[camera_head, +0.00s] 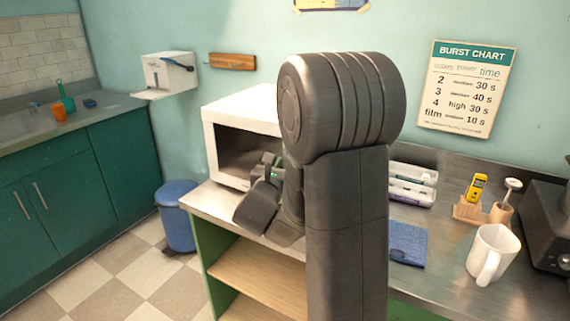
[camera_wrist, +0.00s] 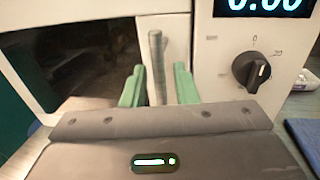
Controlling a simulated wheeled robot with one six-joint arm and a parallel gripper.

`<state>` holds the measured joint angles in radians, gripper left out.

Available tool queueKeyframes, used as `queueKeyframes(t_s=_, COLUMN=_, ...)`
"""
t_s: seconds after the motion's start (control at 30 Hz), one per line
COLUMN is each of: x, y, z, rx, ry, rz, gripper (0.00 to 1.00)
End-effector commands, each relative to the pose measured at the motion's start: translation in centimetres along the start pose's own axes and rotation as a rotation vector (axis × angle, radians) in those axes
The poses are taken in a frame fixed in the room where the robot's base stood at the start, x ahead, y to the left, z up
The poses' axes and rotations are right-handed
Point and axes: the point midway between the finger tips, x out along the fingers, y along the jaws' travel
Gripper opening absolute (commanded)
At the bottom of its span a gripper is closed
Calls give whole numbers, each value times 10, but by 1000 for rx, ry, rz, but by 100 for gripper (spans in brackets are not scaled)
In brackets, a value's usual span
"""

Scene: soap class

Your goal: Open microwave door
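The white microwave (camera_head: 240,108) stands on the left end of the metal counter, partly hidden behind my arm. Its door (camera_wrist: 85,22) has a dark window and looks shut. The grey upright door handle (camera_wrist: 157,65) shows in the wrist view, beside the control panel (camera_wrist: 228,100) with its black dial (camera_wrist: 251,71). My gripper (camera_wrist: 158,88) is open, with one green finger on each side of the handle and gaps visible between. In the head view my gripper (camera_head: 268,168) is in front of the microwave, its fingers hard to make out.
A blue cloth (camera_head: 407,244), a white mug (camera_head: 493,253) and a white tray (camera_head: 412,184) are on the counter to the right. A blue bin (camera_head: 178,215) stands on the floor left of the counter. The floor in front of the green cabinets is clear.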

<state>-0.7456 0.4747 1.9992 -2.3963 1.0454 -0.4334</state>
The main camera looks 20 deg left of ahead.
Motion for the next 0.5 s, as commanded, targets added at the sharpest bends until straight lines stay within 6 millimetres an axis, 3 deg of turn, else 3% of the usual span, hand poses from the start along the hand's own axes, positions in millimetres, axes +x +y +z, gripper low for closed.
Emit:
queueKeyframes(t_s=0.33, x=5, y=0, z=0, rx=0, ry=0, rz=1, gripper=26)
queueKeyframes(t_s=0.5, x=5, y=0, z=0, rx=0, ry=0, rz=1, gripper=0)
